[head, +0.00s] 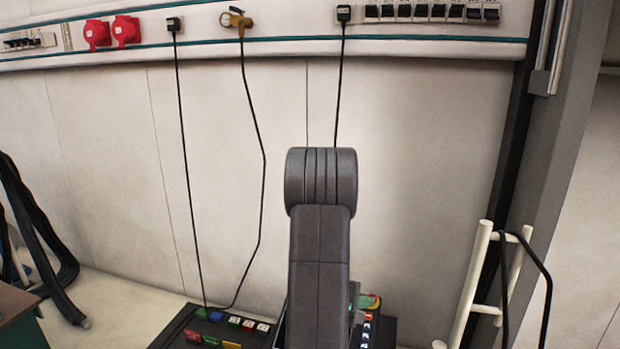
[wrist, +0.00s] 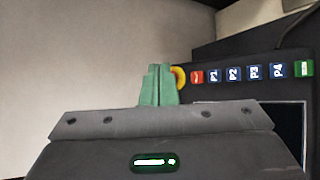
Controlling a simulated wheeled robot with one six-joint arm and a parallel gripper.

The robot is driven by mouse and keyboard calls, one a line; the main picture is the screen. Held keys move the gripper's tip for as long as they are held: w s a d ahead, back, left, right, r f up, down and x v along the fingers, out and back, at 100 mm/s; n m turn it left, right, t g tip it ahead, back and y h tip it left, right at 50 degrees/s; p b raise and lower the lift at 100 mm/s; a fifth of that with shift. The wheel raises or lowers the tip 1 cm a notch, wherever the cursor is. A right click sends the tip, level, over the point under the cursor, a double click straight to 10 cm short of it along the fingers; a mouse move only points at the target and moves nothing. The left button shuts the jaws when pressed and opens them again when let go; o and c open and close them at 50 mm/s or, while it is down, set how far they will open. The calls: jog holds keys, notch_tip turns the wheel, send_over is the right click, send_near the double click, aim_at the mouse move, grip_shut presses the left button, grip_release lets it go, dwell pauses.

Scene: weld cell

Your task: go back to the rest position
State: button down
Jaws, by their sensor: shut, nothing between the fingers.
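My gripper (wrist: 158,86) shows in the wrist view as two green fingers pressed together, with nothing between them. The fingers are in front of a pale wall, just left of a dark control panel (wrist: 222,57). A yellow ring (wrist: 179,78) on the panel shows right beside the fingertips; I cannot tell whether they touch. In the head view my dark grey arm stands upright in the middle and hides most of my gripper and part of the panel.
The panel has a red button (wrist: 197,77), blue keys marked P1 to P4 and a green button (wrist: 304,68). Cables hang from a wall rail (head: 270,52). A cream tubular rack (head: 473,285) stands at right, black hoses (head: 40,235) at left.

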jog(key=f, duration=0.1)
jog(key=w+f, duration=0.1)
jog(key=f, duration=0.1)
jog(key=w+f, duration=0.1)
jog(key=shift+w+d+f, duration=0.1)
jog(key=shift+d+f, duration=0.2)
jog(key=shift+f+b, duration=0.2)
jog(key=shift+b, duration=0.6)
jog(key=shift+r+b, duration=0.1)
jog(key=shift+b, duration=0.7)
jog(key=b, duration=0.3)
